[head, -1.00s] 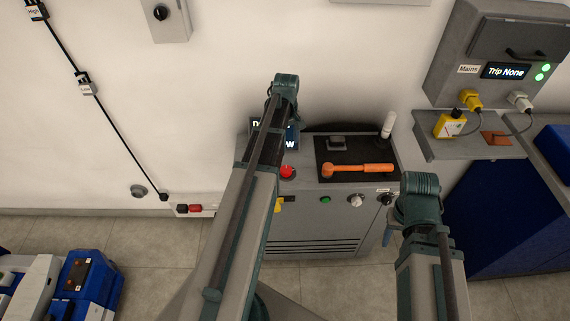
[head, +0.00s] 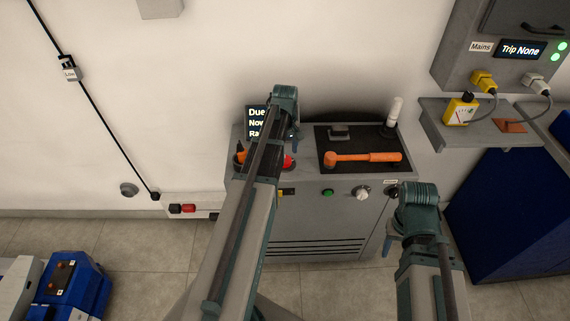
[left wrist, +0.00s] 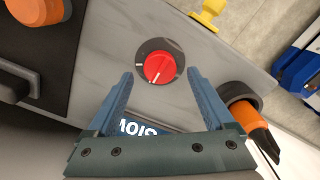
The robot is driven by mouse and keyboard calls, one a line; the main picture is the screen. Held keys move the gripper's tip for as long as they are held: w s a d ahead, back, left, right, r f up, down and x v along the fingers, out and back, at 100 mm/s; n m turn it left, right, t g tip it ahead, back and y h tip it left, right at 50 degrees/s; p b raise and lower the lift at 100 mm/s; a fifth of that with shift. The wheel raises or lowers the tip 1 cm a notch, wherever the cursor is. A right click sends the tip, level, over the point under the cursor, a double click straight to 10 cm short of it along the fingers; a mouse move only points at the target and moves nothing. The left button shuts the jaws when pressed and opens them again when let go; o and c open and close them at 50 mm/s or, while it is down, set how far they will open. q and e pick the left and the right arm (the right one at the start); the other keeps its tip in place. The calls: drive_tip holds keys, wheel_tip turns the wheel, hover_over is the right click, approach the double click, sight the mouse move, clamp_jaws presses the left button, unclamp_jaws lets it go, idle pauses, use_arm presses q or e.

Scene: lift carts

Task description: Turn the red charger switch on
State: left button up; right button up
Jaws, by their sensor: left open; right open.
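The red switch (left wrist: 160,68) is a round red knob with a white pointer line on a dark dial, on top of the grey cabinet (head: 315,225). In the head view the red switch (head: 288,161) is partly hidden by my left arm. My left gripper (left wrist: 160,72) is open, and in its wrist view the knob shows between the fingertips. The height gap to the knob cannot be told. In the head view my left gripper (head: 294,143) is mostly hidden by its own wrist. My right gripper (head: 388,245) is open and empty in front of the cabinet's right side.
An orange hammer (head: 362,157) lies on the black mat right of the switch. An orange-handled tool (left wrist: 252,122) stands in a black ring beside my left gripper. A display (head: 256,122) stands behind my left arm. A wall shelf (head: 440,128) is at the right.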

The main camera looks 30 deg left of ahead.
use_arm(q)
wheel_tip(320, 180, down, 2)
drive_tip(key=shift+f+b, duration=0.2)
drive_tip(key=shift+b, duration=0.5)
use_arm(e)
wheel_tip(320, 180, down, 2)
drive_tip(key=shift+f, duration=0.2)
use_arm(q)
drive_tip(key=c, duration=1.4)
drive_tip(key=shift+o, duration=0.2)
drive_tip(key=shift+m, duration=0.4)
drive_tip(key=m, duration=0.4)
drive_tip(key=shift+m, duration=0.4)
drive_tip(key=m, duration=0.6)
drive_tip(key=shift+m, duration=0.3)
